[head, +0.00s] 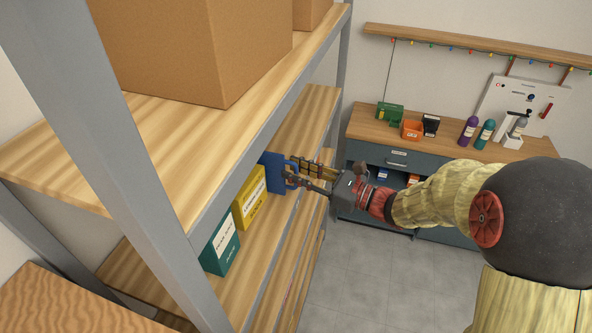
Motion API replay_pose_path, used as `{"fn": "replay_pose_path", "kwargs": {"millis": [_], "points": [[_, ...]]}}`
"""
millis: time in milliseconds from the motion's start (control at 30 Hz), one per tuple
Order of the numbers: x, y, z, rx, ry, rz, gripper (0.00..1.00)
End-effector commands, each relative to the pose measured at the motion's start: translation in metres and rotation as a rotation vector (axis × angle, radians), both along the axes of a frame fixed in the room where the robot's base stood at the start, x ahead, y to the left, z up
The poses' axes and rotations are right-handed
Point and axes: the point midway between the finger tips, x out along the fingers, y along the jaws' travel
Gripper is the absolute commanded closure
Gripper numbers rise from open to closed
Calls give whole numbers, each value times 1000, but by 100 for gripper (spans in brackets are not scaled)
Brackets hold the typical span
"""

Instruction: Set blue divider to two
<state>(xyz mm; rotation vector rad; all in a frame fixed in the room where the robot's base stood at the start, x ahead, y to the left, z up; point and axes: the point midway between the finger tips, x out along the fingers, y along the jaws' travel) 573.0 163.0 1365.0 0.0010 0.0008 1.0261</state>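The blue divider (273,172) stands upright on the middle shelf board (262,250) of the rack, behind the yellow box. My gripper (291,174) reaches in from the right, with its fingertips at the divider's right edge. The fingers overlap the divider in the picture. I cannot tell whether they are closed on it or only touch it. No number two can be read on the shelf edge from here.
A yellow labelled box (249,197) and a teal labelled box (221,244) stand nearer on the same shelf. A grey rack post (150,170) and the upper board with a cardboard box (200,45) hang over them. A workbench (440,143) with bottles stands behind.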

Motion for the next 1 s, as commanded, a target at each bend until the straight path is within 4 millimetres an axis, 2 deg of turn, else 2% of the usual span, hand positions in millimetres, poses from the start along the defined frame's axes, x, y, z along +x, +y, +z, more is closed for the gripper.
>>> {"fn": "replay_pose_path", "kwargs": {"millis": [267,700,1000], "points": [[1,1,0,-1,-1,0,76],[0,1,0,-1,-1,0,100],[0,1,0,-1,-1,0,100]]}}
